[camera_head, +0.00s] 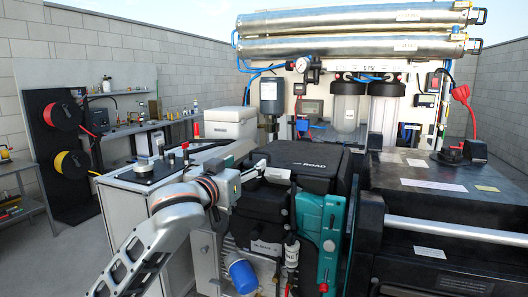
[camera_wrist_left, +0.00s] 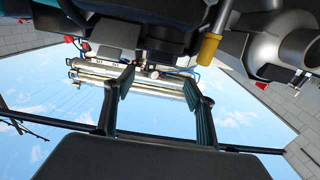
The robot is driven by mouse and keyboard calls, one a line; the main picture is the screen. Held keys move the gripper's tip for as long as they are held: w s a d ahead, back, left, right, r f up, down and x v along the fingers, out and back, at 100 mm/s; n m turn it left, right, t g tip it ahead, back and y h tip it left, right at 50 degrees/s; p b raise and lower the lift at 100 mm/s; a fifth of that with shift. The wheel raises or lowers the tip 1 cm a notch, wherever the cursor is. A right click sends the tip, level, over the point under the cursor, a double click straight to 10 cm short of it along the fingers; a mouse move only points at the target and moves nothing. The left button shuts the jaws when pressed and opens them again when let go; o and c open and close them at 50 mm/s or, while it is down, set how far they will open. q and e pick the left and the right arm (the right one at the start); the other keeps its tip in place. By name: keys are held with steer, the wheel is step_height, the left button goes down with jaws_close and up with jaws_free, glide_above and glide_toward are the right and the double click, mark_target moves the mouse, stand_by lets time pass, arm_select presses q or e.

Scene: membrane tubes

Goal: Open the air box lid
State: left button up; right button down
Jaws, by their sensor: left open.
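A black box with a lid lettered "ROAD" (camera_head: 308,158) sits at the middle of the machine in the head view. It looks like the air box, and its lid looks shut. My left gripper (camera_head: 268,172) reaches in from the lower left to the front left edge of this box. Whether it touches the lid I cannot tell. In the left wrist view the two fingers of my left gripper (camera_wrist_left: 158,92) stand wide apart with nothing held between them. Dark parts fill the top of that view, and the lid cannot be made out there. My right gripper is not in view.
A teal panel (camera_head: 322,232) stands right of the gripper, and a blue cylinder (camera_head: 241,273) hangs below. A white box (camera_head: 231,122) stands behind on the left. Steel tubes (camera_head: 350,18) and clear filter housings (camera_head: 346,105) are at the back. A large black unit (camera_head: 425,260) fills the right.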

mark_target(260, 152)
arm_select(q)
steer(key=shift+w+d+r, duration=0.1)
steer(key=shift+w+r, duration=0.05)
steer(key=shift+w, duration=0.15)
steer(key=p+x, duration=0.1)
steer(key=x, duration=0.9)
steer(key=shift+w, duration=0.15)
steer(key=shift+w+d+p, duration=0.15)
steer(key=shift+w+p, duration=0.05)
steer(key=shift+p, duration=0.1)
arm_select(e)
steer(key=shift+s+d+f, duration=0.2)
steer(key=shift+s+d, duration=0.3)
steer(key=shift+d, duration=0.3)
arm_select(q)
steer(key=c, duration=1.3)
steer(key=shift+c, duration=0.2)
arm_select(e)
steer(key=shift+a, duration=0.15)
